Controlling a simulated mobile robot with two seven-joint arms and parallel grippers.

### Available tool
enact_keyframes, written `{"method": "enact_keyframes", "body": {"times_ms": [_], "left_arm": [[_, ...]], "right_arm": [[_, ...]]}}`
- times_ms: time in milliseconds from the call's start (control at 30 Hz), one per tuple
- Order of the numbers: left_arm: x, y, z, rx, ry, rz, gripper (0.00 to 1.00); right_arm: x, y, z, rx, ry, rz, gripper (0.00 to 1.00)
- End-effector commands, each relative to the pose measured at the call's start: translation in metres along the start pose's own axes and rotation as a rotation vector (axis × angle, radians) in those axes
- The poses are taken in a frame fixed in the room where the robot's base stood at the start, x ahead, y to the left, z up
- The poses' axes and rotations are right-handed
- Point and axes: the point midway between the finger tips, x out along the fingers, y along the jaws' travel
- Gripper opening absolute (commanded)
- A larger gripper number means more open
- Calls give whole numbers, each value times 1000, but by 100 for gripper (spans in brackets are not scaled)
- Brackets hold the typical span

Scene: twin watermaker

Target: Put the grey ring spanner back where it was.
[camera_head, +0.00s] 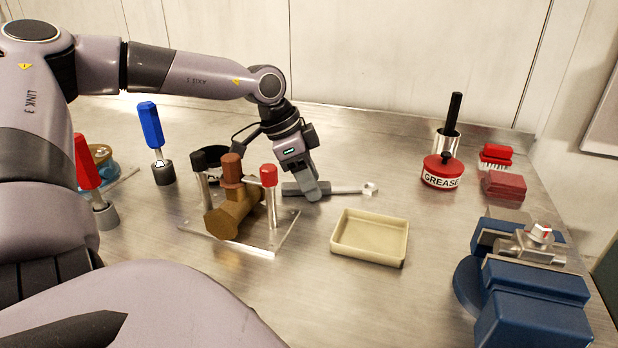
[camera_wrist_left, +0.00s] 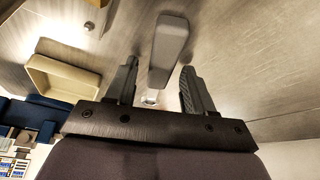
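The grey ring spanner (camera_head: 345,190) lies along the metal bench behind the beige tray, its ring end (camera_head: 370,188) pointing right. My left gripper (camera_head: 313,193) is down at its thick grey handle and partly hides it. In the left wrist view the handle (camera_wrist_left: 168,50) shows between the two fingers of the gripper (camera_wrist_left: 158,85), with a gap on each side. The fingers are apart and do not close on it. The ring end is mostly hidden by the gripper body in that view. My right gripper is not in view.
The beige tray (camera_head: 369,238) is empty. A grease tin (camera_head: 442,172), red brush (camera_head: 496,155) and blue vice (camera_head: 530,290) are at right. Bench between tray and tin is clear.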

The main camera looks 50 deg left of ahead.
Motion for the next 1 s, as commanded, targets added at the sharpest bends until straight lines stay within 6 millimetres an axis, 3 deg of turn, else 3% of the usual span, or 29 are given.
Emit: {"method": "enact_keyframes", "body": {"times_ms": [433, 1000], "left_arm": [[-12, 0, -2, -1, 1, -1, 52], [-96, -1, -2, -1, 1, -3, 52]], "right_arm": [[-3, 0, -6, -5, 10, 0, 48], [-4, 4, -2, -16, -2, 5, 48]]}}
